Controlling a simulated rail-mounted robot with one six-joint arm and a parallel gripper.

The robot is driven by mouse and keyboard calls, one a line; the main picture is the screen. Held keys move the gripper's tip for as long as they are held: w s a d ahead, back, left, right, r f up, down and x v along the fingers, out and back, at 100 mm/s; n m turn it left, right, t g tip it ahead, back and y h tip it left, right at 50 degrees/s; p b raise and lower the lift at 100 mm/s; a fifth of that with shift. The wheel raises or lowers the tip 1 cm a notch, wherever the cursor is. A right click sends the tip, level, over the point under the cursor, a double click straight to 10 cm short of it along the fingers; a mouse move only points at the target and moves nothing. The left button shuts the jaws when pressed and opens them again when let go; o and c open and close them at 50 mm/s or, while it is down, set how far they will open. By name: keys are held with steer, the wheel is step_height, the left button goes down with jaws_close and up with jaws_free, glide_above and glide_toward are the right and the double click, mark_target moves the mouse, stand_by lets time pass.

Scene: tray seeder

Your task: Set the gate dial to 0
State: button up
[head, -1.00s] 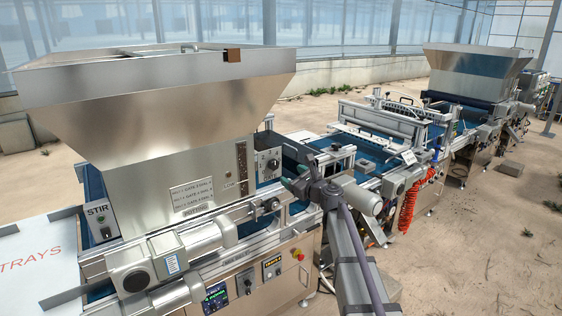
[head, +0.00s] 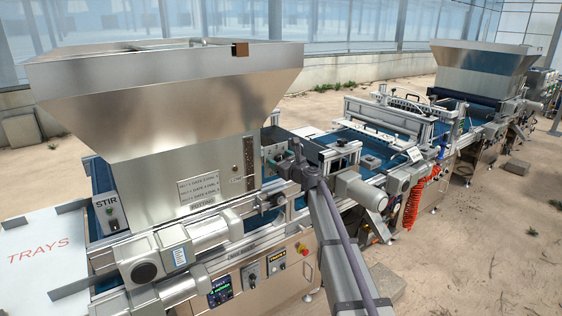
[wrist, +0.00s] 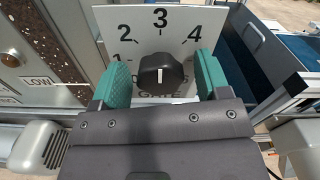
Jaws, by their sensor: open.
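The gate dial is a black round knob (wrist: 161,73) in the middle of the wrist view. It sits on a white plate (wrist: 178,22) with the numbers 1 to 4 in an arc and a partly hidden "GATE" label below. A short white mark on the knob stands upright, in line with the 3. My gripper (wrist: 161,82) is open, with one green-padded finger on each side of the knob. In the head view my gripper (head: 283,165) is at the dial and largely hides it.
The steel hopper (head: 165,100) rises left of my gripper. In the wrist view a level window (wrist: 58,40) with a "LOW" label is at left, and a grey motor housing (wrist: 38,148) is below it. A dark bin side (wrist: 258,55) is at right.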

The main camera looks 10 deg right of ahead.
steer(key=c, duration=0.9)
